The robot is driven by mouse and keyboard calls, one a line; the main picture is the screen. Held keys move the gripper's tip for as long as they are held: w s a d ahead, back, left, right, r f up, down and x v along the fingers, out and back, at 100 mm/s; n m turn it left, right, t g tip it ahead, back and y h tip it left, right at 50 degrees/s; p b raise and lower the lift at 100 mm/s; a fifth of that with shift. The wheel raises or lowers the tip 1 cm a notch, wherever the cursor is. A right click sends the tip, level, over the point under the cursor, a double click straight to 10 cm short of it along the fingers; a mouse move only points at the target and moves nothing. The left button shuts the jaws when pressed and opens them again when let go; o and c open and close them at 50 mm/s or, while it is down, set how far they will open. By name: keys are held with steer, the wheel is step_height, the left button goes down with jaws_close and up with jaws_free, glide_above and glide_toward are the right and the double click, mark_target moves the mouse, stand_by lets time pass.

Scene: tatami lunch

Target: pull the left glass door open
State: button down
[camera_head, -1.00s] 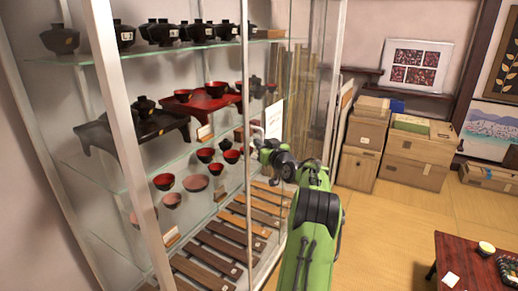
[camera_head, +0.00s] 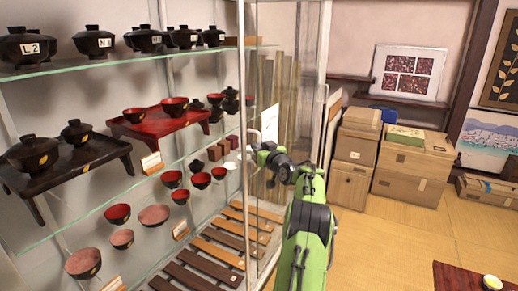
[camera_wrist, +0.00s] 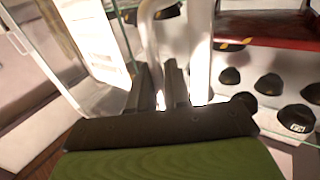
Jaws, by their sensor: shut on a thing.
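A tall glass cabinet fills the left of the head view. A pale upright door stile (camera_head: 241,60) stands near its middle. My gripper (camera_head: 254,152) is at this stile, at mid height, in front of the shelves. In the wrist view my gripper (camera_wrist: 158,85) is shut on a white, bent bar handle (camera_wrist: 149,35), with a dark finger on each side of it. A broad white stile (camera_wrist: 200,45) stands just right of the handle. The glass is clear, and I cannot tell how far the left glass door stands from its frame.
Glass shelves hold dark lidded bowls (camera_head: 92,40), a red tray table (camera_head: 160,124) and red bowls (camera_head: 117,213). Cardboard boxes (camera_head: 413,165) stand against the back wall. A low red table (camera_head: 455,277) is at bottom right. The tatami floor (camera_head: 385,235) between is clear.

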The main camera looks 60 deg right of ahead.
steer(key=shift+d, duration=0.15)
steer(key=c, duration=1.3)
jaws_free()
steer(key=b+v, duration=0.1)
steer(key=v, duration=1.5)
steer(key=shift+w, duration=0.1)
